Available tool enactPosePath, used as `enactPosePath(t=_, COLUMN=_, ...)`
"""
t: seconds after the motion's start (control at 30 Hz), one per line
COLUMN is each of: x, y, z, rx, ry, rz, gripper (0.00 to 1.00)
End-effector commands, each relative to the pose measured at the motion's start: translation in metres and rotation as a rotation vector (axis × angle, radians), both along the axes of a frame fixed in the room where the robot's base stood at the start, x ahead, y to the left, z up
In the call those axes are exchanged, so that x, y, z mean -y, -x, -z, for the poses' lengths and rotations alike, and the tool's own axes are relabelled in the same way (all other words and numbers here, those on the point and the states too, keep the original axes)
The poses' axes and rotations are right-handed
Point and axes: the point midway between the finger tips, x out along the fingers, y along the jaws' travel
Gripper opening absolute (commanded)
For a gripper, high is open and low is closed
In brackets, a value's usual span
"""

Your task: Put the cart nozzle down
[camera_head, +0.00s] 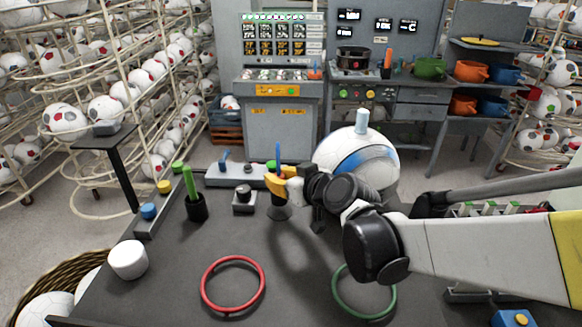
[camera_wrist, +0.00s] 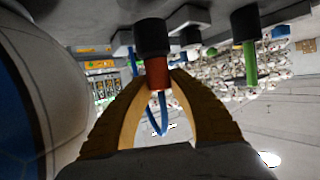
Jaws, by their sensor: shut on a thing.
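My gripper (camera_head: 276,184) has its yellow fingers closed around the nozzle, over the dark table (camera_head: 170,262). The nozzle's blue end (camera_head: 278,156) stands up, nearly upright, above the fingers. A black cup-like holder (camera_head: 279,211) is directly below the fingers on the table. In the wrist view, which is upside down, the fingers (camera_wrist: 160,85) close on the nozzle's red-brown body (camera_wrist: 158,74). That body meets the black holder (camera_wrist: 152,38), and a thin blue part (camera_wrist: 157,115) extends the other way. Whether the nozzle is fully seated is hidden.
A white and blue ball (camera_head: 345,162) stands close right of my gripper. A green stick in a black cup (camera_head: 196,208), a small black-knobbed box (camera_head: 244,200) and a white cup (camera_head: 128,260) are to the left. A red ring (camera_head: 204,290) and a green ring (camera_head: 340,300) lie in front.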

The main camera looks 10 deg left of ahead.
Motion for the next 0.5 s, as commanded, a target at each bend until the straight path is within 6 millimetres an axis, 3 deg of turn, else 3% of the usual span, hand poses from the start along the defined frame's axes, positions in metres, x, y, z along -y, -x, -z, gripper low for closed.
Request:
enactPosePath(t=0.27, x=0.000, y=0.000, z=0.037, rx=0.000, ry=0.000, rz=0.000, gripper=0.00)
enactPosePath(t=0.5, x=0.000, y=0.000, z=0.036, rx=0.000, ry=0.000, rz=0.000, gripper=0.00)
